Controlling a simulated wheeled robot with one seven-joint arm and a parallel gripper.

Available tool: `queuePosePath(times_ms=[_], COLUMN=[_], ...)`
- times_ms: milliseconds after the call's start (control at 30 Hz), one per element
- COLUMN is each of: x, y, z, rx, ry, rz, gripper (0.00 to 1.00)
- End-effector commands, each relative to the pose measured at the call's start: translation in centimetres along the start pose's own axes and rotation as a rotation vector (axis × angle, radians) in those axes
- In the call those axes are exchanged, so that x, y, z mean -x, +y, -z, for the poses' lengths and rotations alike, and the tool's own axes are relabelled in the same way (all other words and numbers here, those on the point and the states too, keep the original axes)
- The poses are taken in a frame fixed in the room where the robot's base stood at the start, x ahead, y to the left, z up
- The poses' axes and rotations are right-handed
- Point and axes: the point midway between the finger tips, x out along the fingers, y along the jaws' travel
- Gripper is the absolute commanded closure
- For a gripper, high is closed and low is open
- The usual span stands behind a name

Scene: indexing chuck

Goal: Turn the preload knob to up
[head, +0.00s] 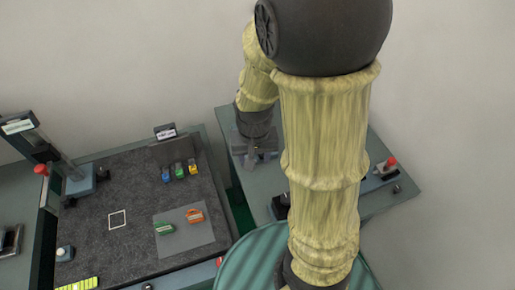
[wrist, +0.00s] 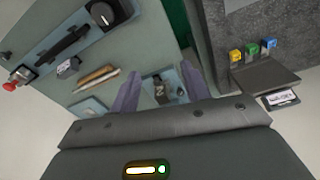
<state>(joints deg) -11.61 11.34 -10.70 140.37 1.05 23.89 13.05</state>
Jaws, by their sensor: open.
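My gripper (wrist: 160,75) is open, with its two grey-purple fingers apart in the wrist view. Between and beyond the fingers is a light blue plate with a dark narrow fitting (wrist: 160,92) on it; I see nothing held. A round black knob (wrist: 103,12) with a white mark is on a blue panel at the upper left of the wrist view, away from the fingers. I cannot tell which of these is the preload knob. In the head view my gripper (head: 257,153) is over the green bench, and my arm hides much of that bench.
A black bar handle (wrist: 62,45), a red button (wrist: 9,86) and a wooden-looking strip (wrist: 97,78) are on the bench (wrist: 140,45). A neighbouring dark-topped table (head: 110,185) holds blue, green and yellow blocks (head: 179,170) and a grey mat (head: 180,240).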

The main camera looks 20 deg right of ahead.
Motion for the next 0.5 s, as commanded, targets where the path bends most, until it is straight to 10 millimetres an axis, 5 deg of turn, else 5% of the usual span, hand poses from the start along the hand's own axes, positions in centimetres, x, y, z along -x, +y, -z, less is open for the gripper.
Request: queuePosePath(times_ms=[200, 500], x=[2.9, 4.1], y=[0.6, 0.8], z=[-0.7, -1.2], rx=[0.097, 0.163], ry=[0.066, 0.107], rz=[0.034, 0.043], gripper=[0.53, 0.53])
